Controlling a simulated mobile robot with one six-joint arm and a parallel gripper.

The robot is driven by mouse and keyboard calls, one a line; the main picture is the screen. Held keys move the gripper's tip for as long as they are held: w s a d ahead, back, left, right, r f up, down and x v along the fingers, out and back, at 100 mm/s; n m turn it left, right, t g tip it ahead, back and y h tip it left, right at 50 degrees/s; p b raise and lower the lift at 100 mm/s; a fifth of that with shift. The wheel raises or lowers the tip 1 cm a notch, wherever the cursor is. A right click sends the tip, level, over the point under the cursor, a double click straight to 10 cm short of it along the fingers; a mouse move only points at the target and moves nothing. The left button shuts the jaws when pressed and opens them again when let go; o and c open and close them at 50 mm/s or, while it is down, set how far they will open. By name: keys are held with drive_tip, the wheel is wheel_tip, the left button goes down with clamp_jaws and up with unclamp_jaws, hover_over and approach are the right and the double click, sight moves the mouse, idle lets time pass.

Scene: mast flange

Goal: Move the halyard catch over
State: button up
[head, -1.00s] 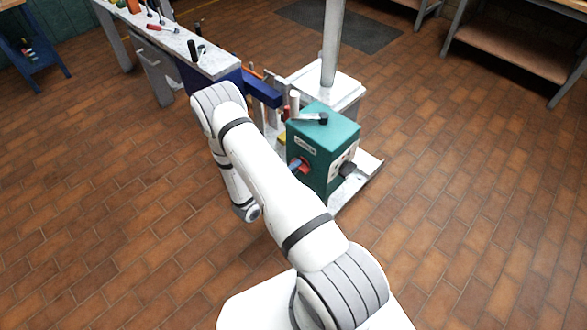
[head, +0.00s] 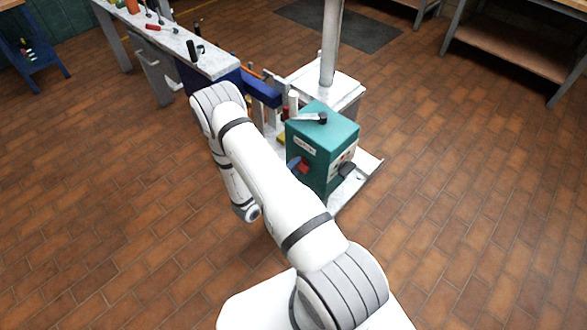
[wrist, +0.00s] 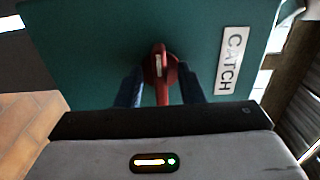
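The catch is a red lever (wrist: 160,68) with a round hub on the teal box, next to a white "CATCH" label (wrist: 233,60) in the wrist view. Its arm points down in that view, towards my gripper. My gripper (wrist: 160,90) has its two blue fingers on either side of the lever, with teal showing between each finger and the lever, so it looks open. In the head view the teal box (head: 322,140) stands at the mast foot, and the red catch (head: 304,168) shows on its left face. My arm hides most of my gripper there.
A white crank handle (head: 308,118) lies on top of the box, and a black knob (head: 347,170) sticks out of its right face. The mast (head: 332,45) rises behind. A workbench (head: 175,45) with tools stands at left. The tiled floor at right is clear.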

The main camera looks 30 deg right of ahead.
drive_tip(key=shift+a, duration=0.1)
drive_tip(key=v, duration=0.7)
drive_tip(key=shift+a, duration=0.3)
drive_tip(key=shift+s, duration=0.1)
drive_tip(key=s+d+r+m+g+y+p, duration=0.1)
drive_tip(key=s+r+m+g+y+p, duration=0.15)
drive_tip(key=r+m, duration=0.5)
drive_tip(key=s+r+m+g+y+p, duration=0.1)
drive_tip(key=s+r+m+g, duration=0.1)
drive_tip(key=r+m+g, duration=0.5)
drive_tip(key=s+d+r+m+g+y+p, duration=0.1)
drive_tip(key=s+r+m+y+p, duration=0.1)
drive_tip(key=r+m, duration=0.65)
drive_tip(key=s+a+r+m+t+y+p, duration=0.2)
drive_tip(key=r+m, duration=0.3)
drive_tip(key=r, duration=0.3)
drive_tip(key=s+a+r+m+t+y+p, duration=0.2)
drive_tip(key=s+a+r+m+y, duration=0.2)
drive_tip(key=r, duration=0.4)
drive_tip(key=s+a+r+m+t+y+p, duration=0.2)
drive_tip(key=s+a+r+m+t+y, duration=0.1)
drive_tip(key=r+m, duration=0.5)
drive_tip(key=shift+s+r+y+p, duration=0.3)
drive_tip(key=shift+s+y, duration=0.5)
drive_tip(key=shift+y, duration=0.45)
